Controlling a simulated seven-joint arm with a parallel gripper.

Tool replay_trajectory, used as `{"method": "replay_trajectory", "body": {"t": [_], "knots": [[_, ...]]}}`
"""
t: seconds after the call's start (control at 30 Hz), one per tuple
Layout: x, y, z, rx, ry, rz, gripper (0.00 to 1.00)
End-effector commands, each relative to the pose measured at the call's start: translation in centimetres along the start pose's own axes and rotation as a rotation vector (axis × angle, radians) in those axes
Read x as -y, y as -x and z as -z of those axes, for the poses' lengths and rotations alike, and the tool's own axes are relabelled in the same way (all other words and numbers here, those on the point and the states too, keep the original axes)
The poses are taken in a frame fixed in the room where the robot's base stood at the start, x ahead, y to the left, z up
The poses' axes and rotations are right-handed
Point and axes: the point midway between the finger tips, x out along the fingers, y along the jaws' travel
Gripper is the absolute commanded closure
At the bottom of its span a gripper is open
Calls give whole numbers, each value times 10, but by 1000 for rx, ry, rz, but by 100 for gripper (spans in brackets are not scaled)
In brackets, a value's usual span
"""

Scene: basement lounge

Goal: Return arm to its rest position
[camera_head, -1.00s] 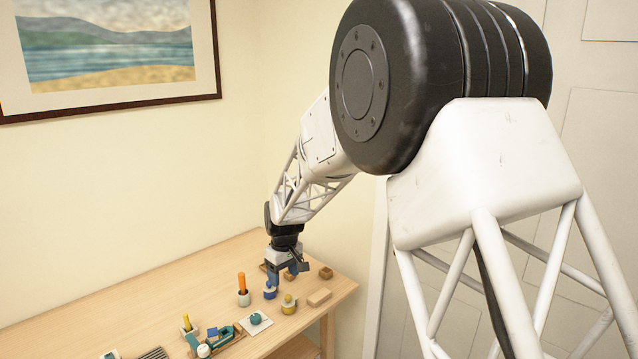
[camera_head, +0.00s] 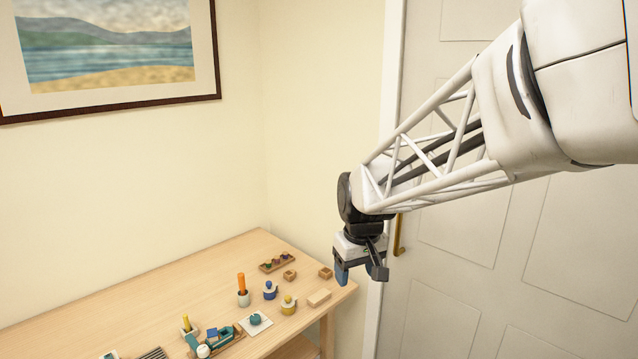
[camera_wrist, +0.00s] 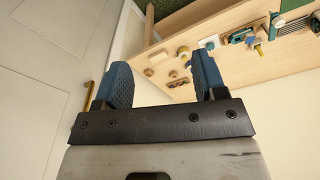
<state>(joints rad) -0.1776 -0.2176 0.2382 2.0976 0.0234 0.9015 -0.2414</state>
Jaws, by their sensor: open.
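My gripper (camera_head: 358,275) hangs off the right end of the table in the head view, in front of the door side and clear of the tabletop objects. In the wrist view my gripper (camera_wrist: 160,85) shows two blue fingers set wide apart with nothing between them held. It is open and empty. My white lattice arm reaches in from the upper right in the head view.
The wooden table (camera_head: 150,290) bears an orange stick in a white cup (camera_head: 243,298), a yellow-topped pot (camera_head: 289,304), a wooden block (camera_head: 319,297) and a small tray (camera_head: 277,262). The white door (camera_head: 470,240) with a brass handle (camera_head: 399,236) stands at right.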

Motion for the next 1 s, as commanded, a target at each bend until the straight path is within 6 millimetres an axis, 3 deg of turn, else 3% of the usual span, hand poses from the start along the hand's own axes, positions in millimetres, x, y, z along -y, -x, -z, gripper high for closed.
{"method": "replay_trajectory", "body": {"t": [0.2,0.5,0.8,1.0], "knots": [[-7,24,-59,-23,-85,-15,35],[-10,42,-137,-51,-204,-36,35],[-5,48,-214,-81,-320,-56,35],[0,45,-254,-97,-384,-66,35]]}}
